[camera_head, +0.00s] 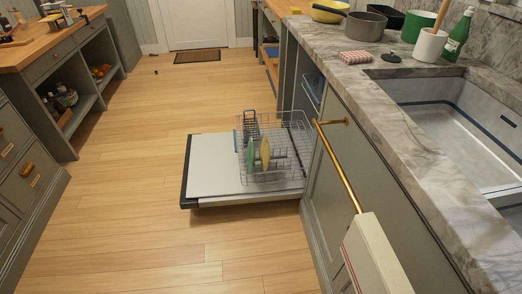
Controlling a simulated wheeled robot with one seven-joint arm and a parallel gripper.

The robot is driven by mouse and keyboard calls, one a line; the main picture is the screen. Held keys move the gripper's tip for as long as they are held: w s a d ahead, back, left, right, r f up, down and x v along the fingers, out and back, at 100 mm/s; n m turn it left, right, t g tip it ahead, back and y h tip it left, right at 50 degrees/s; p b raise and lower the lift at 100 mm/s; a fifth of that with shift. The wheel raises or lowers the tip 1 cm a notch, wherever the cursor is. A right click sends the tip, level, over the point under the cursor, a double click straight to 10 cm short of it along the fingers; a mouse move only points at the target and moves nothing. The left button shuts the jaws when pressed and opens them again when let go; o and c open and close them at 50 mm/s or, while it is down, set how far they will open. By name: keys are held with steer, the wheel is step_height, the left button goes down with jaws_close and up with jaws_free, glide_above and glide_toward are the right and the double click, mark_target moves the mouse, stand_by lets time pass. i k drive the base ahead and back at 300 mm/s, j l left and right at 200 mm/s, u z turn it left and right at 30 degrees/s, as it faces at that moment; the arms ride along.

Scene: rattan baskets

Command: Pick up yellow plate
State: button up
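A yellow plate (265,153) stands on edge in the wire dishwasher rack (292,172). A green plate (250,155) stands upright just left of it, with a small gap between them. The rack sits over the open dishwasher door (212,170), which lies flat low above the floor. The yellow plate shows nearly edge-on, and its lower part is partly behind rack wires. My gripper is not in view.
The stone counter (400,125) with a sink (465,135) runs along the right. A gold handle (338,165) with a towel (375,258) juts from the cabinet front. Wood floor (130,210) is clear left of the door. A wooden-topped cabinet (50,50) stands far left.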

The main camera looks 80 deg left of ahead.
mark_target(265, 149)
steer(key=u, duration=2.05)
steer(key=i+z, duration=0.1)
steer(key=z, duration=0.6)
steer(key=k+z, duration=0.1)
steer(key=z, duration=1.35)
steer(key=u, duration=0.45)
steer(key=l+u, duration=0.15)
steer(key=u, duration=0.35)
steer(key=l+u, duration=0.1)
steer(key=u, duration=0.35)
steer(key=j+u, duration=0.2)
steer(key=u, duration=0.55)
steer(key=i+l, duration=0.15)
steer(key=i, duration=0.8)
